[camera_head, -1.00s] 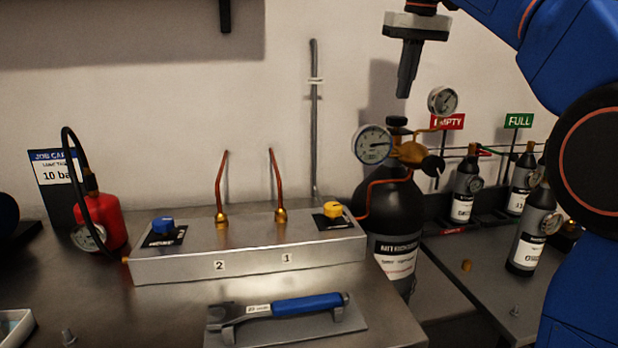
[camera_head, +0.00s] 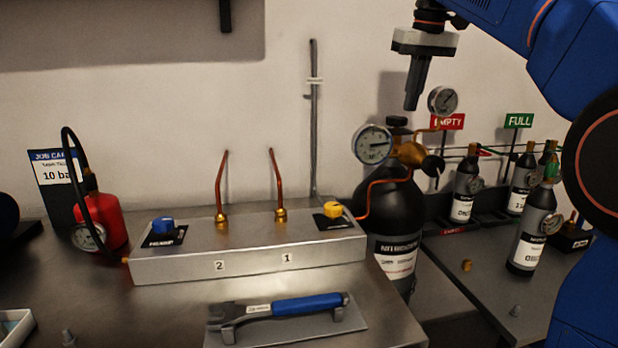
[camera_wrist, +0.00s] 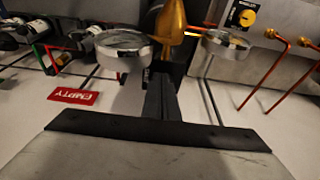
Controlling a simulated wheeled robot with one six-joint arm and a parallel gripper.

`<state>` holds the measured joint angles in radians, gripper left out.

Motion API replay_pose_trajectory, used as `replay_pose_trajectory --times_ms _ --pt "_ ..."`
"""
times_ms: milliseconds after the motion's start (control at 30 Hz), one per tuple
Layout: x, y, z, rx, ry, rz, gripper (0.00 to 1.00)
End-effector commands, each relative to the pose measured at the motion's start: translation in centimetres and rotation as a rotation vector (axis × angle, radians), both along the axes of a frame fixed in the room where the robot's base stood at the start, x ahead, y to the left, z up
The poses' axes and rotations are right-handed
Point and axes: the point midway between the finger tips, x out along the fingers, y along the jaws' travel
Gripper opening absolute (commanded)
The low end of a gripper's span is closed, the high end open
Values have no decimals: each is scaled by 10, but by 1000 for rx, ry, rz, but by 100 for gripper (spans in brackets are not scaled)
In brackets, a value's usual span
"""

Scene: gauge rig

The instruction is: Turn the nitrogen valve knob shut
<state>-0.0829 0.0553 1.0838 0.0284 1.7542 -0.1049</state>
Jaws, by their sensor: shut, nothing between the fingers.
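The large black nitrogen cylinder (camera_head: 385,205) stands behind the right end of the manifold box. A black knob (camera_head: 397,121) sits on top of its valve, above the brass regulator (camera_head: 410,154). A second black knob (camera_head: 433,166) is on the regulator's right side. My gripper (camera_head: 411,107) points down just above and slightly right of the top knob, its fingers together and empty. In the wrist view my shut fingers (camera_wrist: 160,84) reach towards the brass body (camera_wrist: 171,20); the top knob cannot be made out there.
Two round gauges (camera_head: 373,144) (camera_head: 443,100) flank the valve closely. The manifold box (camera_head: 250,252) has a blue knob (camera_head: 163,226), a yellow knob (camera_head: 333,210) and two copper tubes. A wrench (camera_head: 290,306) lies in front. Small cylinders (camera_head: 467,187) stand right, near EMPTY and FULL signs.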

Motion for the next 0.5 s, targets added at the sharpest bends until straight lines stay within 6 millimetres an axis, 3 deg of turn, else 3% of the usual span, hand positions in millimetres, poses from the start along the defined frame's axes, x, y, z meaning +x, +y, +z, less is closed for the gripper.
replay_pose_trajectory --times_ms 200,500 --pt "-1 0 -21 0 2 0 0" --pt "0 0 -31 0 0 0 0"
